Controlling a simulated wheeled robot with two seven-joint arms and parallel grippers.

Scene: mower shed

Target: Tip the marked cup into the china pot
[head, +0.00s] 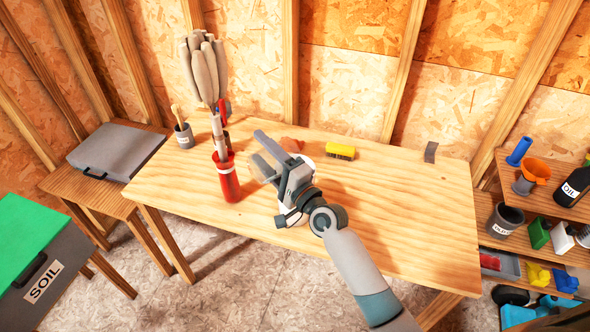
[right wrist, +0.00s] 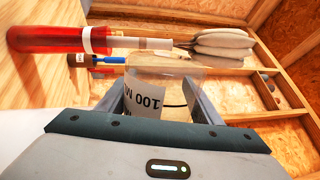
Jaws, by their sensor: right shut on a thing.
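My right gripper (head: 268,165) is shut on a clear cup (right wrist: 165,75) above the middle of the workbench. The cup bears a pale label reading "100 M", upside down in the right wrist view. The cup lies crosswise to the standing red holder in that view, so it looks tipped well over. Its contents cannot be made out. A white object (head: 296,222), likely the china pot, shows in small parts behind and below my right gripper, which mostly hides it. Whether the cup's mouth is over it cannot be told. My left gripper is not in view.
The bench's right side (head: 420,215) is clear. Shelves stand at right.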

